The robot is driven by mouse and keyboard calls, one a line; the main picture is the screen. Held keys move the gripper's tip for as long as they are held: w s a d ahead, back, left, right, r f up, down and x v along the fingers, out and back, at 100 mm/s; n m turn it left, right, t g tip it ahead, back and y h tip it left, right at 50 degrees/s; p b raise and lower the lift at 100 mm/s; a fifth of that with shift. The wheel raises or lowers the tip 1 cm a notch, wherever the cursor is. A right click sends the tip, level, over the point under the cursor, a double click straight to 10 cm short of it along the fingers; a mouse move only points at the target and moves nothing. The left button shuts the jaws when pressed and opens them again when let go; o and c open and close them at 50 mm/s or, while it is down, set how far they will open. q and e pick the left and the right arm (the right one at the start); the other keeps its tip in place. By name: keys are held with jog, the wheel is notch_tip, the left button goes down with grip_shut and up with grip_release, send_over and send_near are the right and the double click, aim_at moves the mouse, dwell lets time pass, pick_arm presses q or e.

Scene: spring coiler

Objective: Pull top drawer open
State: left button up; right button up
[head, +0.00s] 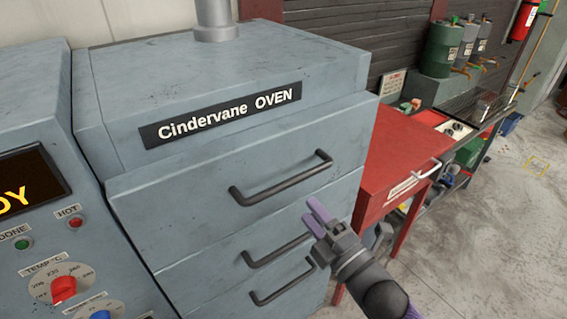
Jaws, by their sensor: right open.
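The grey-blue oven cabinet has several drawers, one above the other. The top drawer (200,198) sits under the "Cindervane OVEN" plate and looks closed, with a dark bar handle (283,184) across its front. My right gripper (305,227) comes in from the lower right. Its two purple fingers are apart, with nothing between them. They are below the right part of the top handle, near the second drawer's handle (278,248). Whether they touch that lower handle cannot be told. My left gripper is not in view.
A control panel (60,255) with knobs, lamps and a display stands left of the drawers. A red table (395,160) stands close on the right. A third handle (285,287) is lower down. Open floor (490,240) lies at right.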

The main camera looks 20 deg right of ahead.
aim_at(287, 181)
jog(key=x, duration=0.8)
jog(key=shift+a+f, duration=0.1)
jog(key=shift+a, duration=0.05)
grip_shut()
dwell(1.0)
